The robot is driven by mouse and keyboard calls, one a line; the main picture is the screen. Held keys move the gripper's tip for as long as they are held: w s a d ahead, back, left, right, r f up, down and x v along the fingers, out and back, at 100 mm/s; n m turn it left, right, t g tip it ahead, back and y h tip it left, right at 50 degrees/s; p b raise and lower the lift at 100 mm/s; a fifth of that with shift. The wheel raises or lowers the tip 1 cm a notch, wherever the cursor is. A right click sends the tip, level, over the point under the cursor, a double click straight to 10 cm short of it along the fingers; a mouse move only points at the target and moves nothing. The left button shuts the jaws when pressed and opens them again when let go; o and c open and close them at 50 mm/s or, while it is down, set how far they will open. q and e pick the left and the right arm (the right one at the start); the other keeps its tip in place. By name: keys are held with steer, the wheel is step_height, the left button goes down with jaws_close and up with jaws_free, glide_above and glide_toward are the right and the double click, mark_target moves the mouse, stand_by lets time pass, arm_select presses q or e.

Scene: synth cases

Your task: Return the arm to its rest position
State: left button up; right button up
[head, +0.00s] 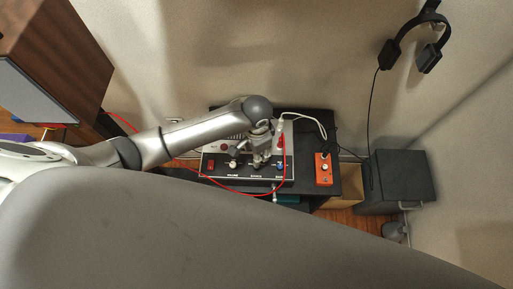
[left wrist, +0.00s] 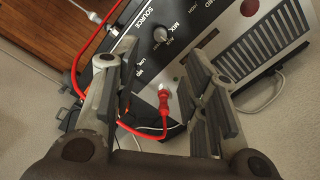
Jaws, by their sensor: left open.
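My left arm comes in from the left in the head view and reaches over a synth case (head: 222,178) with a dark front strip of knobs. My left gripper (head: 262,152) is over the case's panel. In the left wrist view, my left gripper (left wrist: 158,78) is open, its fingers apart on either side of a red plug (left wrist: 164,108). The plug appears seated in a jack on the light panel, with a red cable (left wrist: 140,131) curving away from it. I cannot tell whether a finger touches the plug or cable. My right gripper is in neither view.
An orange box (head: 323,170) sits right of the case on the black stand (head: 327,199). A dark box (head: 402,176) stands further right. Headphones (head: 428,57) hang at the upper right wall. A wooden speaker cabinet (head: 70,50) stands left. Red and white cables (head: 311,120) cross near the gripper.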

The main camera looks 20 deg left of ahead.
arm_select(q)
steer(key=shift+r, duration=0.4)
